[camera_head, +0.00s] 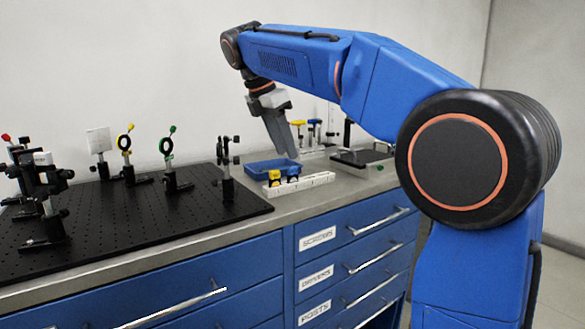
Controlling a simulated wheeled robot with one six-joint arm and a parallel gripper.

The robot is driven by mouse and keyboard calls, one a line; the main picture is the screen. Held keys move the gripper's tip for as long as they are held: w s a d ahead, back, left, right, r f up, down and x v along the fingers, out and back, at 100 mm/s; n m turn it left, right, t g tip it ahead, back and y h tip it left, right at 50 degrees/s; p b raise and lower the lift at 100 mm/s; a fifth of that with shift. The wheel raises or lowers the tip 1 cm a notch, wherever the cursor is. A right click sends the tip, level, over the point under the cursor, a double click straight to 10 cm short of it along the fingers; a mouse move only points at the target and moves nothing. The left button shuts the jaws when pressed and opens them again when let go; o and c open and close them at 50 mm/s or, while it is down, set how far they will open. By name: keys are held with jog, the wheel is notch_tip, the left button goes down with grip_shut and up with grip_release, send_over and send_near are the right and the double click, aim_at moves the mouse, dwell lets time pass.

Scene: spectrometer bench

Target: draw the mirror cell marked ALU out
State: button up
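No marking ALU is legible in this view. A low white rack (300,187) stands on the grey bench top near its front edge. It holds a small yellow-and-black piece (274,178) and a small blue-and-black piece (293,174), possibly mirror cells. My gripper (288,152) points down above and behind this rack, apart from both pieces, over the blue tray's area. Its fingers overlap in this view, so their opening is unclear. I see nothing held in it.
A blue tray (252,174) lies behind the rack. Several yellow- and blue-topped tools (314,123) stand farther back. A dark flat device (362,157) is to the right. A black breadboard (130,222) with several optic posts fills the left. Labelled drawers (318,238) are below.

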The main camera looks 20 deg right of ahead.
aim_at(293, 167)
jog(key=shift+x, duration=3.45)
jog(key=shift+c, duration=0.7)
grip_shut()
